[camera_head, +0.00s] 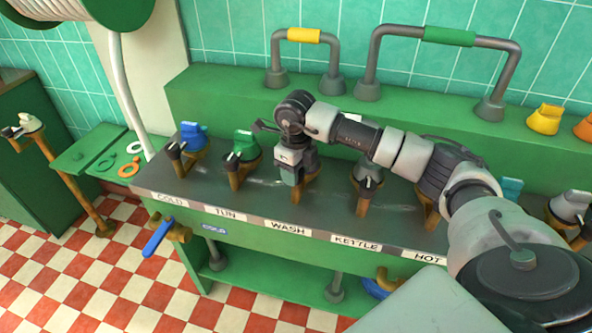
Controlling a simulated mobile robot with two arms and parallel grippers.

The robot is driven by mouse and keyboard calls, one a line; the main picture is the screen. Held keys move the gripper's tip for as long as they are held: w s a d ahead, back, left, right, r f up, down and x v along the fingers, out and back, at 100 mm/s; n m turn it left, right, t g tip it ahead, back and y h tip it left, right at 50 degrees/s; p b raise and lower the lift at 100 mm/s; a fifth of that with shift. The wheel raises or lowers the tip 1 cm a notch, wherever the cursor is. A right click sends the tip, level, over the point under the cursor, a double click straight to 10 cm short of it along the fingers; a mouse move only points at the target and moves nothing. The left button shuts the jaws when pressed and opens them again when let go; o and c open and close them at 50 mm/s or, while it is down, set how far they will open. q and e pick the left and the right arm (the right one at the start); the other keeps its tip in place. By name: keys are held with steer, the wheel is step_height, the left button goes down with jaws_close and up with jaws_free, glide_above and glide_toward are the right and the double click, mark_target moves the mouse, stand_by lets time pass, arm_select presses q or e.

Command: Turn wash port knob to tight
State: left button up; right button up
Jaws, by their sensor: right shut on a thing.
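The wash port (307,192) is a brass fitting on the dark panel, behind the white WASH label (288,229). My right gripper (293,176) points down over this port and is shut on its knob. The gripper hides the knob, so I cannot tell which way it is turned. My right arm reaches in from the lower right across the panel. My left gripper is not in view.
Neighbouring ports have a blue knob (194,134), a green knob (245,144) and a grey knob (369,167). Pipe handles with a yellow grip (303,36) and a green grip (449,36) rise behind. A blue lever (158,237) sticks out in front at the left.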

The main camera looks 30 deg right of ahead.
steer(key=shift+m, duration=0.5)
steer(key=o, duration=0.9)
step_height(320, 180, up, 11)
steer(key=shift+f+b, duration=0.1)
steer(key=shift+b, duration=0.3)
